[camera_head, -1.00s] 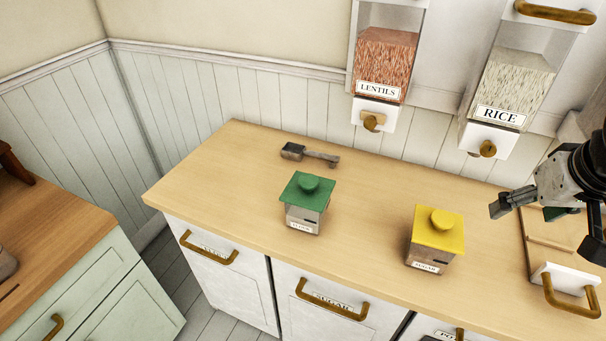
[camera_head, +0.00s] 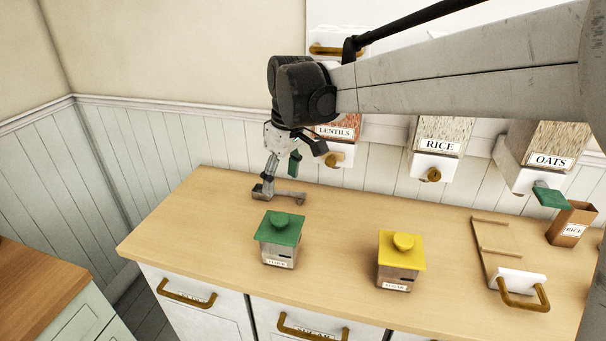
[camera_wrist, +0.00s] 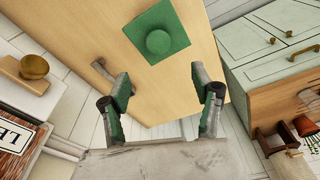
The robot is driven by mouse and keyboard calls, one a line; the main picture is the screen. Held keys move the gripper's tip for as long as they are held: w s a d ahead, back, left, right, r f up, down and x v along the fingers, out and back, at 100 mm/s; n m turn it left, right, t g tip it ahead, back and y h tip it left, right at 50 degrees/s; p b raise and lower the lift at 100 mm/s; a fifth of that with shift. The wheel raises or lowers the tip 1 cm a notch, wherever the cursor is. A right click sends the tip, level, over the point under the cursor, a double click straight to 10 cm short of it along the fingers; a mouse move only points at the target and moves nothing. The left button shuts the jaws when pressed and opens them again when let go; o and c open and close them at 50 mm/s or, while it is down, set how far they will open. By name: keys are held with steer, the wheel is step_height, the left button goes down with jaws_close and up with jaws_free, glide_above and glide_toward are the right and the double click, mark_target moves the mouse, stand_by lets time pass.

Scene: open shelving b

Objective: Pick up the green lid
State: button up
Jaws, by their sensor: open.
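The green lid (camera_head: 281,228) is square with a round knob and sits on a small labelled canister (camera_head: 279,257) on the wooden counter. In the wrist view the green lid (camera_wrist: 158,34) is at the top, beyond the fingertips. My gripper (camera_head: 282,178) is over the back left of the counter, behind the lid and apart from it. In the wrist view my gripper (camera_wrist: 164,88) has its two green-padded fingers spread, with nothing between them.
A scoop-like tool (camera_head: 290,197) lies behind the lid, partly hidden by a finger. A yellow-lidded canister (camera_head: 400,262) stands to the right. Wall dispensers, including rice (camera_head: 440,146) and oats (camera_head: 549,160), hang behind. The counter (camera_head: 190,222) is clear on the left.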

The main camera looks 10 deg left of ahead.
glide_above(280, 218)
step_height(280, 218, down, 8)
steer(key=shift+f, duration=0.1)
steer(key=shift+f+p, duration=0.75)
steer(key=shift+f, duration=1.95)
steer(key=c, duration=1.3)
steer(key=shift+r, duration=0.1)
steer(key=shift+c, duration=0.2)
